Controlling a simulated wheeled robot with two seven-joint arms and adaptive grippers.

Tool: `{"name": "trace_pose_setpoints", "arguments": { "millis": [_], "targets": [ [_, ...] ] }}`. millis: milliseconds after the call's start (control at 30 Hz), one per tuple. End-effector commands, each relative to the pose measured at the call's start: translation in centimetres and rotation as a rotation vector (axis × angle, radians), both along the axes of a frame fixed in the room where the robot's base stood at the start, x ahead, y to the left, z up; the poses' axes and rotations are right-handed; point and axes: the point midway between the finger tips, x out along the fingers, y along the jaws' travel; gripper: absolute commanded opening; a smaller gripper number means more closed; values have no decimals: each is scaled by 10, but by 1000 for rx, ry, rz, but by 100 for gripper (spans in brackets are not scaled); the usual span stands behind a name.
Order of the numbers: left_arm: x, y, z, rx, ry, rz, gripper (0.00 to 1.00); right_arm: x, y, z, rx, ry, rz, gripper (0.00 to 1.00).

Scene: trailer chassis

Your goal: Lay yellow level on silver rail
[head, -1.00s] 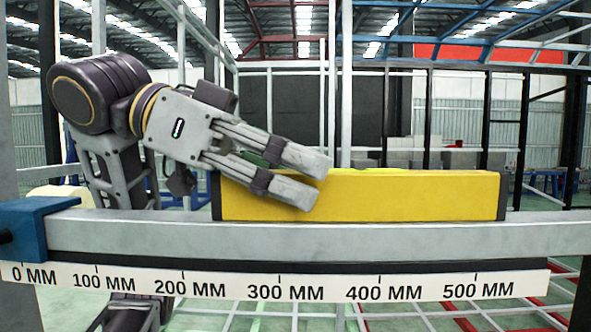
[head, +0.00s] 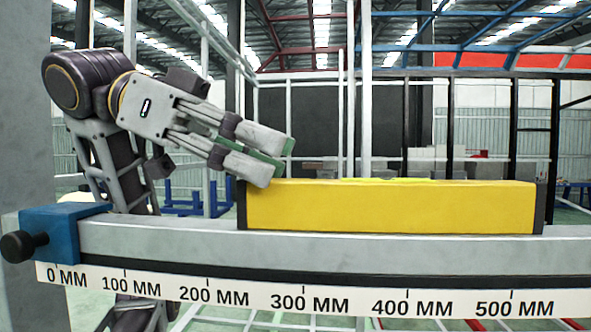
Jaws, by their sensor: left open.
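The yellow level (head: 390,207), a long bar with dark end caps, lies lengthwise along the top of the silver rail (head: 330,249). Its left end is a little past the 200 mm mark and its right end is past the 500 mm mark. My left gripper (head: 276,164) is open, with its fingers pointing down and right at the upper left corner of the level. The lower finger overlaps that corner in the picture; I cannot tell whether it touches. Nothing is between the fingers. My right gripper is not in view.
A blue clamp block (head: 60,236) with a black knob (head: 17,246) sits at the rail's left end. A white millimetre scale strip (head: 270,298) runs along the rail's front. Metal frame posts stand behind; the space above the level is clear.

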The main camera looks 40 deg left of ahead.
Motion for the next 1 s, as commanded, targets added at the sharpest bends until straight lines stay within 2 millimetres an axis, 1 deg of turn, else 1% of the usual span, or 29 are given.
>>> {"name": "trace_pose_setpoints", "arguments": {
  "millis": [100, 200, 400, 567, 1000],
  "targets": [
    [-9, 14, 7, -1, 0, 2, 48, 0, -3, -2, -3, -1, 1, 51],
    [-15, 25, 12, -2, 0, 0, 48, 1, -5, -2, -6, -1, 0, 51],
    [-24, 38, 18, 0, 0, 0, 48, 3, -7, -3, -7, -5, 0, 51],
    [-26, 42, 20, 0, -1, 0, 48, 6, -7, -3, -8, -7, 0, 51],
    [-26, 42, 20, 1, 1, 0, 48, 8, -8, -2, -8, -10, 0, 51]
  ]
}}
